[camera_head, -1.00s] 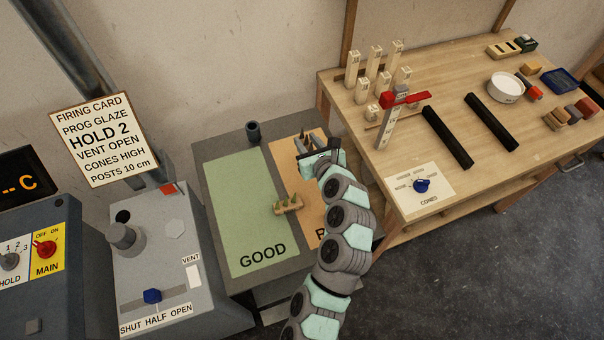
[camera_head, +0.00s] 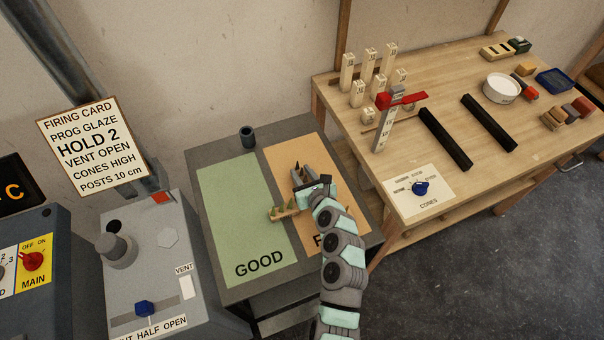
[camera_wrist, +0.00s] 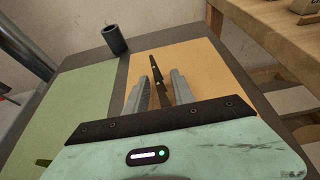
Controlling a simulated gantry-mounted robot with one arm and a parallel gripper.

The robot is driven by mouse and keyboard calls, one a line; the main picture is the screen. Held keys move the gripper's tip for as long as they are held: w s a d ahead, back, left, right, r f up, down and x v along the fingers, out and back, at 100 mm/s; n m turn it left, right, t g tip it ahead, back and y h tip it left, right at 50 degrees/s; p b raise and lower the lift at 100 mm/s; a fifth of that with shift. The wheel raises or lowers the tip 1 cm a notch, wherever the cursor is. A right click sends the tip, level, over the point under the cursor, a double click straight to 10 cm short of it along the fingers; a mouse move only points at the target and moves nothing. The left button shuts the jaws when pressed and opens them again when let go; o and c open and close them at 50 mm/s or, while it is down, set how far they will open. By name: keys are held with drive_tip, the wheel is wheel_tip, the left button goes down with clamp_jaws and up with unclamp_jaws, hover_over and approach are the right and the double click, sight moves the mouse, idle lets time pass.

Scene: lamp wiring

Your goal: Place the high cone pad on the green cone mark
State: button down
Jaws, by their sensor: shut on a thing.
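My gripper (camera_head: 303,178) is over the orange mat and points down at it. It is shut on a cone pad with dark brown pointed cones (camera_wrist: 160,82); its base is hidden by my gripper. A tan pad with green cones (camera_head: 285,213) lies just left of my gripper, across the border of the green and orange mats. A green tip (camera_wrist: 42,162) shows at the lower left of the wrist view. I cannot make out a green cone mark on any surface.
The green GOOD mat (camera_head: 235,205) is mostly clear. A dark cup (camera_head: 247,137) stands behind the mats. The wooden bench (camera_head: 450,150) at right holds numbered posts (camera_head: 360,92), a red-topped gauge (camera_head: 388,118), black bars (camera_head: 446,138) and a CONES dial card (camera_head: 420,190).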

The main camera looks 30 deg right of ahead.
drive_tip(key=c, duration=1.1)
unclamp_jaws()
drive_tip(key=shift+f, duration=0.1)
drive_tip(key=shift+o, duration=0.2)
